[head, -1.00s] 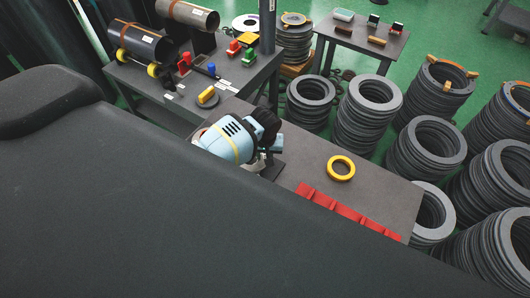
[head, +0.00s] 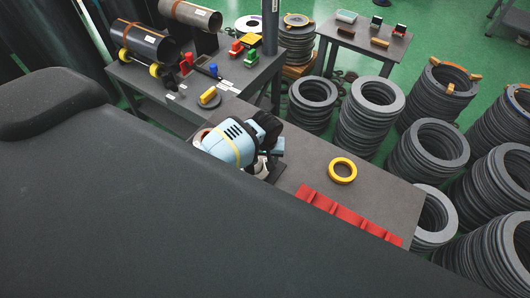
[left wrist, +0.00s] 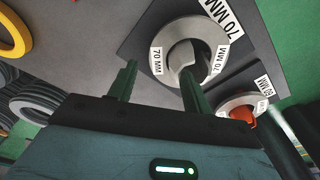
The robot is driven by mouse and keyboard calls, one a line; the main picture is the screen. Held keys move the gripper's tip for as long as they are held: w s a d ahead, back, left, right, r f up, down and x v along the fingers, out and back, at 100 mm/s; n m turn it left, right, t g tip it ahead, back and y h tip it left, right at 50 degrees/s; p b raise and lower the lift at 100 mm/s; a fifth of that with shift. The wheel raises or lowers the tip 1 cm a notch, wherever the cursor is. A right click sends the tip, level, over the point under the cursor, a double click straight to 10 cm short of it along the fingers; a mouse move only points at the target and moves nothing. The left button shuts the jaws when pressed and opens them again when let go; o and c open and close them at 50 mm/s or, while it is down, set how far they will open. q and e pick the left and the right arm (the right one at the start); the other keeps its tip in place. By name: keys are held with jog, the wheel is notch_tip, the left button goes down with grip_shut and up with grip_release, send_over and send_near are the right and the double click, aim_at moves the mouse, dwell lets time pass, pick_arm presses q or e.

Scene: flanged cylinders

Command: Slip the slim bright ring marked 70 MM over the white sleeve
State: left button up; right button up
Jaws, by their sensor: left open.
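A bright silver ring (left wrist: 162,50) with 70 MM labels lies on a dark plate (left wrist: 138,44) that also bears a 70 MM label. A pale curved piece (left wrist: 182,57) shows in the ring's opening; I cannot tell whether it is the white sleeve. My left gripper (left wrist: 159,68) is open, its fingers apart over the near side of the ring, with one finger in front of the opening. I see nothing held. In the head view my left gripper (head: 270,147) is low over the bench and hides most of the ring. My right gripper is not in view.
A yellow ring (head: 343,171) lies on the bench (head: 385,190), with a red rack (head: 350,217) along its near edge. Stacks of grey rings (head: 368,115) stand beyond the bench.

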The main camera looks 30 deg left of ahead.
pick_arm(q)
jog(key=shift+w+r+p, duration=0.15)
jog(key=shift+r+p, duration=0.15)
jog(key=shift+r, duration=0.55)
jog(key=shift+a+r, duration=0.1)
jog(key=shift+r, duration=0.25)
jog(key=shift+s+f+b, duration=0.2)
jog(key=shift+f+b, duration=0.25)
jog(key=shift+f, duration=0.05)
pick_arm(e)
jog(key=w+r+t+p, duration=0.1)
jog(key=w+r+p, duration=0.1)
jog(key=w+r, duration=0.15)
pick_arm(q)
notch_tip(320, 180, up, 17)
jog(key=d+m, duration=0.1)
jog(key=d, duration=0.2)
jog(key=s+d+r+m+b, duration=0.1)
jog(key=s+r+m+b, duration=0.1)
jog(key=s+r, duration=0.7)
jog(key=shift+s+d+r+m+h, duration=0.15)
jog(key=shift+s+d+m+h, duration=0.15)
jog(key=shift+s+m, duration=0.65)
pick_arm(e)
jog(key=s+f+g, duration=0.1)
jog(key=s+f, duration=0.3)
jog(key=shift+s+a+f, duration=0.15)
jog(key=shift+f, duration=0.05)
pick_arm(q)
jog(key=shift+s, duration=0.1)
